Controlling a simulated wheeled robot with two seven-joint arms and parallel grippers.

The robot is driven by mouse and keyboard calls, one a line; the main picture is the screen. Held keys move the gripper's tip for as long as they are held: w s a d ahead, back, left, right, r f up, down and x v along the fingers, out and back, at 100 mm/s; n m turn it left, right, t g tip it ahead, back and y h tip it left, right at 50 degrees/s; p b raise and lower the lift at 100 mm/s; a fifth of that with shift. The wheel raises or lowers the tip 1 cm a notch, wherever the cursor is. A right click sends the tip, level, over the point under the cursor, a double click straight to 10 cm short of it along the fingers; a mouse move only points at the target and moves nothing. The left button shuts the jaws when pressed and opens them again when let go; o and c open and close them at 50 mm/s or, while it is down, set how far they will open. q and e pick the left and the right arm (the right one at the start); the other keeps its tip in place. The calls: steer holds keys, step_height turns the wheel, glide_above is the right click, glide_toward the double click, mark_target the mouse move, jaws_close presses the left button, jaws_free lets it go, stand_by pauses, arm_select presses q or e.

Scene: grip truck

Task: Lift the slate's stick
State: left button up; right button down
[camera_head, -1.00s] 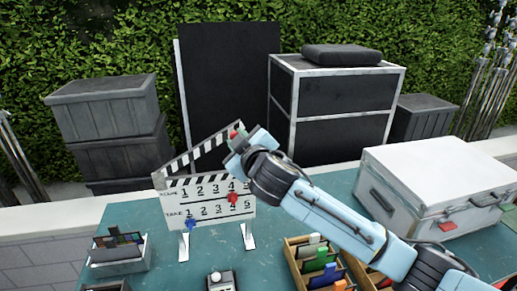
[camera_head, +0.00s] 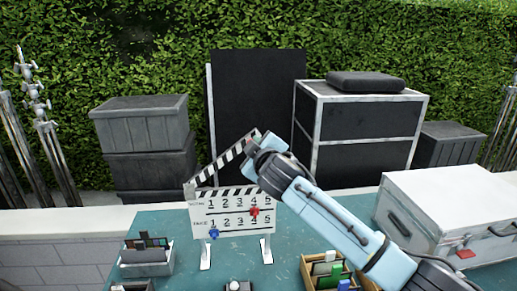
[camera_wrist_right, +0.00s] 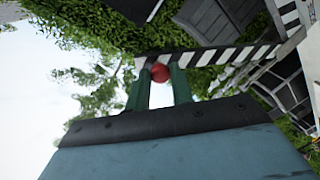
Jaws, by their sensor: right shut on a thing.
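The white slate (camera_head: 232,219) stands on two white feet on the teal table, with rows of numbers and a red and a blue marker on its face. Its black-and-white striped stick (camera_head: 221,163) is tilted up from the left hinge, well apart from the slate's striped top edge at the right end. My right gripper (camera_head: 256,139) is at the stick's raised end. In the right wrist view, its green fingers are shut on the red knob (camera_wrist_right: 160,73) at the stick's end. My left gripper is not in view.
A silver case (camera_head: 446,215) stands on the table at right. A wooden box of coloured cards (camera_head: 322,283) is below my right arm. A small grey tray (camera_head: 146,262) is at left. Dark crates and a black panel (camera_head: 257,100) stand behind the table.

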steer(key=shift+r, duration=0.1)
steer(key=c, duration=1.2)
jaws_free()
steer(key=b+v, duration=0.2)
steer(key=v, duration=1.1)
steer(key=shift+s, duration=0.2)
